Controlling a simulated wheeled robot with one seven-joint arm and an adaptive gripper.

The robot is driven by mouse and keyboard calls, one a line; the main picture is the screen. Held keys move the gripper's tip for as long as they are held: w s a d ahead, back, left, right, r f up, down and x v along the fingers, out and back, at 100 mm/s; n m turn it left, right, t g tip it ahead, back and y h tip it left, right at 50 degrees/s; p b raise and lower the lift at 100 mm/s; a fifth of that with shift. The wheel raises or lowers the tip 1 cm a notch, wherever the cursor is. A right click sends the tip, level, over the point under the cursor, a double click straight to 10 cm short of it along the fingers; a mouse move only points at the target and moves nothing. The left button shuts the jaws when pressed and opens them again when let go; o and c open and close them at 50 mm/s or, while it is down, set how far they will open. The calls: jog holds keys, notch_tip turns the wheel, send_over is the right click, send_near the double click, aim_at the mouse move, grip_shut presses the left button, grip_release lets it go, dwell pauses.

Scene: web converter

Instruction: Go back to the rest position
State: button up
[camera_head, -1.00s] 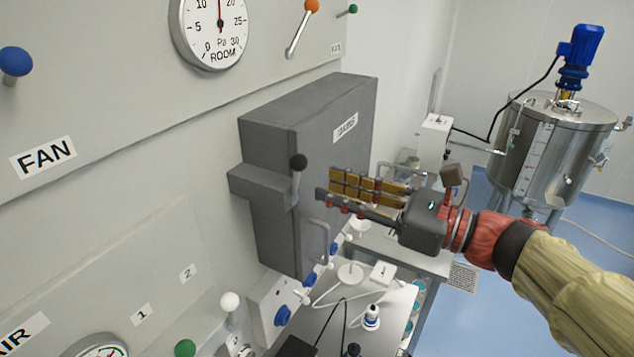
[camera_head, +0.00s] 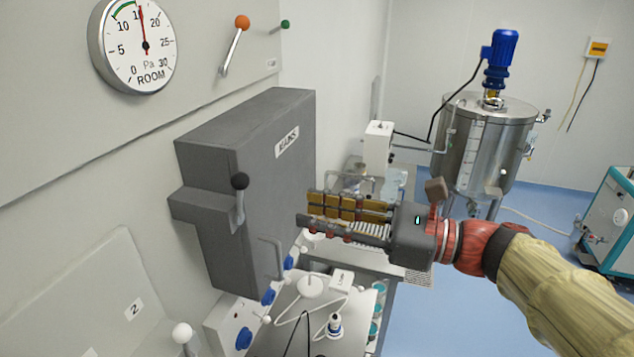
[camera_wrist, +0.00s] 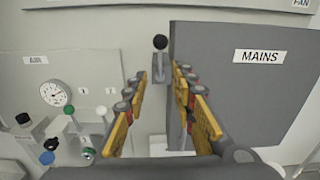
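My gripper (camera_head: 303,212) is in front of the grey MAINS box (camera_head: 292,180), to the right of its black-knobbed lever (camera_head: 240,195) in the head view. In the wrist view my gripper (camera_wrist: 157,95) has its two fingers spread apart with nothing between them. The lever (camera_wrist: 159,58) shows beyond the gap between the fingers, apart from them. The lever's knob is at its upper end. The MAINS box (camera_wrist: 255,85) fills the right of the wrist view.
A wall panel with a ROOM gauge (camera_head: 134,45) and an orange-knobbed lever (camera_head: 236,45) is at upper left. A bench (camera_head: 350,325) with cables and small items lies below my gripper. A steel tank (camera_head: 485,145) stands behind. Blue floor (camera_head: 450,310) is open at right.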

jog(key=s+d+f+n+h+b, duration=0.4)
jog(key=d+f+n+h+b, duration=0.1)
jog(key=f, duration=0.9)
jog(key=s+d+f+n+h+b, duration=0.5)
jog(key=d+f+n+h+b, duration=0.1)
jog(key=f, duration=0.8)
jog(key=s+d+f+n+h+b, duration=0.4)
jog(key=d+f+n+b, duration=0.3)
jog(key=f, duration=0.6)
jog(key=n+h+b, duration=0.1)
jog(key=n+b, duration=0.1)
jog(key=n, duration=0.1)
jog(key=shift+s+f+n+g+h, duration=0.25)
jog(key=shift+f+n+g+h, duration=0.05)
jog(key=shift+f+g+h, duration=0.1)
